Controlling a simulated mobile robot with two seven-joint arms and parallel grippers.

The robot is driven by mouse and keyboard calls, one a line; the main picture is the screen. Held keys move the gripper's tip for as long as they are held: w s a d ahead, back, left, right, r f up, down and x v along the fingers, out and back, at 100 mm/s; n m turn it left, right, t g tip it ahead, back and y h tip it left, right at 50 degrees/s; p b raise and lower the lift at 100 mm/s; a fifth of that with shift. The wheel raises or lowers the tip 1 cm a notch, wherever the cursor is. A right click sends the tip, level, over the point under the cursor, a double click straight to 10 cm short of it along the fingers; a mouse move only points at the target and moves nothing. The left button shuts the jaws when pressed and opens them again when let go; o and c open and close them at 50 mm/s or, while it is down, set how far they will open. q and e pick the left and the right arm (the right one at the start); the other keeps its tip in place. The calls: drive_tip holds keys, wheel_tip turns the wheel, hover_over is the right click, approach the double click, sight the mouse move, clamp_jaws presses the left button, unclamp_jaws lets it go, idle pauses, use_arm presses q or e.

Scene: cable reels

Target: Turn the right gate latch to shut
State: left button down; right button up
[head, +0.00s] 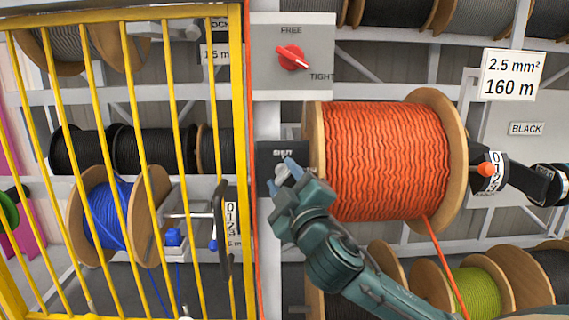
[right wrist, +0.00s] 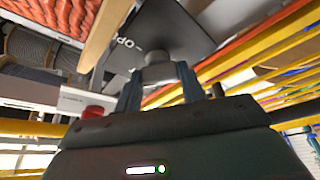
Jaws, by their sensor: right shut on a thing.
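The right gate latch has a dark plate (head: 268,149) marked SHUT, on the post beside the yellow gate. My right gripper (head: 285,172) is in front of this plate and covers its lower part and the latch handle. In the right wrist view the plate (right wrist: 178,28) shows part of the word OPEN. There a grey latch knob (right wrist: 158,70) sits between the fingers of my right gripper (right wrist: 160,88), which is shut on it. The latch's exact angle is hard to tell. My left gripper is not in view.
The yellow barred gate (head: 241,120) stands at the left, with a blue cable reel (head: 104,222) behind it. A large orange cable reel (head: 385,160) is close to the right of the gripper. A red FREE/TIGHT knob (head: 291,58) is above, pointing toward TIGHT.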

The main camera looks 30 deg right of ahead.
drive_tip(key=n+p, duration=0.2)
drive_tip(key=n+y+p, duration=0.1)
drive_tip(key=n, duration=0.1)
drive_tip(key=shift+r+g, duration=0.25)
drive_tip(key=shift+g, duration=0.15)
drive_tip(key=shift+f+n+g+y+p, duration=0.15)
drive_tip(key=shift+n+g+y+p, duration=0.4)
drive_tip(key=shift+n, duration=1.35)
drive_tip(key=o, duration=1)
drive_tip(key=shift+c, duration=0.2)
